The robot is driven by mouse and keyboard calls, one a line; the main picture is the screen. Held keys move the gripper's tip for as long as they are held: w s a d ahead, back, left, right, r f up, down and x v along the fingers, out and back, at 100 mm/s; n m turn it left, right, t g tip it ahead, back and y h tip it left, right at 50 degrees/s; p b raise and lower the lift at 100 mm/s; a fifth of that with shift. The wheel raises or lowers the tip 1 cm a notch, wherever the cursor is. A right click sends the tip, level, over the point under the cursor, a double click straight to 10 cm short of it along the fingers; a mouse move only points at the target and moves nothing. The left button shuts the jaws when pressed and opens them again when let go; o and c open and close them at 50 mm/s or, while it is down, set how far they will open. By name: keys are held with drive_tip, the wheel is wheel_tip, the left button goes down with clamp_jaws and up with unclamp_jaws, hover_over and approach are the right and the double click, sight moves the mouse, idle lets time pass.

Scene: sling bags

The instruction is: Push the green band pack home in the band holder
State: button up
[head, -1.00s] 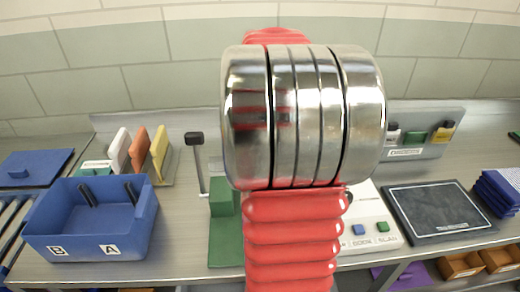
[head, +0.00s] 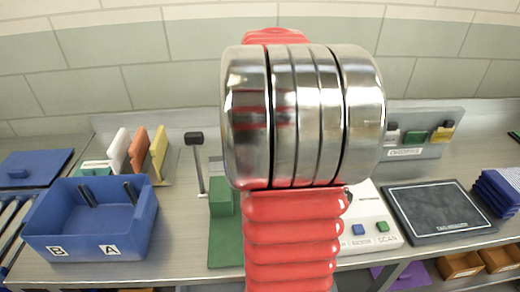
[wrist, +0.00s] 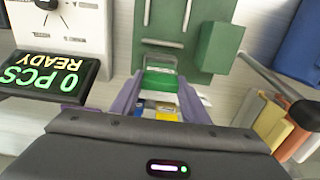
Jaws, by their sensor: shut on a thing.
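In the wrist view, the purple fingers of my gripper (wrist: 158,85) are closed on a green band pack (wrist: 159,83). Blue and yellow patches show between the fingers nearer the palm; I cannot tell what they belong to. A grey bracket, seemingly the band holder (wrist: 160,57), stands on the green base plate just beyond the fingertips. The pack is right at the bracket, but I cannot tell how far in it sits. In the head view my own arm hides the gripper, the pack and the holder; part of the green stand (head: 224,225) shows.
A black-knobbed lever (head: 196,160) stands left of the green stand. Left of it are a rack of coloured cards (head: 138,152) and a blue bin (head: 100,240). A display reading 0 PCS READY (wrist: 48,75), a dark scale (head: 438,210) and a cartridge rack (head: 425,150) are nearby.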

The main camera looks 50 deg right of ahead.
drive_tip(key=shift+f, duration=2.7)
idle(0.4)
drive_tip(key=o, duration=1.3)
wheel_tip(320, 180, up, 14)
drive_tip(key=shift+f, duration=0.2)
drive_tip(key=shift+w, duration=0.1)
idle(0.6)
